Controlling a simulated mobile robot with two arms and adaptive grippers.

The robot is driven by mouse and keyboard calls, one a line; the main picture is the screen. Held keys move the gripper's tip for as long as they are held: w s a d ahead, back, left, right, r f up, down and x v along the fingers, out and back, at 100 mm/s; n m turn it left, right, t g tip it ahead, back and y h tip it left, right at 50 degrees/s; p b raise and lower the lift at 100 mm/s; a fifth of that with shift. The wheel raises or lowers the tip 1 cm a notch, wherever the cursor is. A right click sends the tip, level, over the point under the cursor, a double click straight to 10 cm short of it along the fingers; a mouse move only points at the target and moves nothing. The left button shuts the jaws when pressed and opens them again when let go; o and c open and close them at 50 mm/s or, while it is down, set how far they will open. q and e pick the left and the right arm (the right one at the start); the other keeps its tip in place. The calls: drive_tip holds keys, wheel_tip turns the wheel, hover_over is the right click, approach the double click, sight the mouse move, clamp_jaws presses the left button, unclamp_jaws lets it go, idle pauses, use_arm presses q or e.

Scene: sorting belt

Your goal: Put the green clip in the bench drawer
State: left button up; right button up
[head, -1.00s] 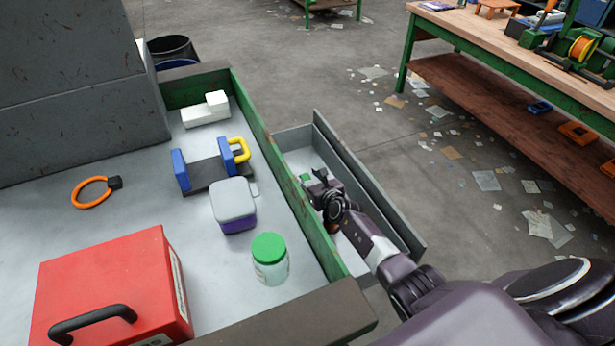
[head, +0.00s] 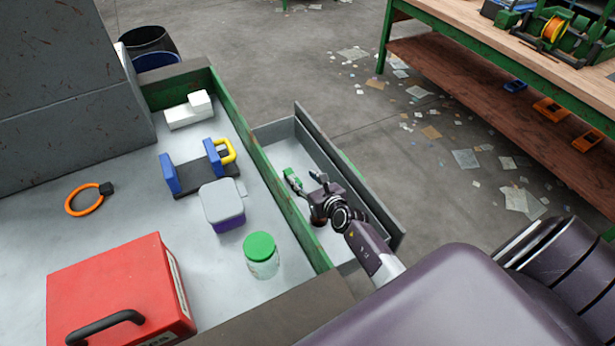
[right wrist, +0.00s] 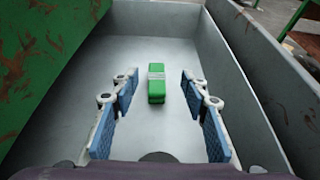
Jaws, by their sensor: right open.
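The green clip (right wrist: 156,84), a small green block with a grey band, lies on the floor of the open bench drawer (right wrist: 215,50). In the head view the clip (head: 291,173) shows just past the fingertips, inside the drawer (head: 375,205). My right gripper (head: 307,182) reaches into the drawer, open and empty. In the right wrist view the blue-padded fingers of the right gripper (right wrist: 156,90) are spread to both sides, apart from the clip. My left gripper is not in view.
On the bench are a red box (head: 110,285), a green-lidded jar (head: 261,255), a grey-lidded purple container (head: 222,205), a blue holder with a yellow loop (head: 200,170), a white block (head: 188,110) and an orange ring (head: 84,199). A green rail (head: 265,180) separates bench and drawer.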

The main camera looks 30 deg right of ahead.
drive_tip(key=shift+v, duration=1.05)
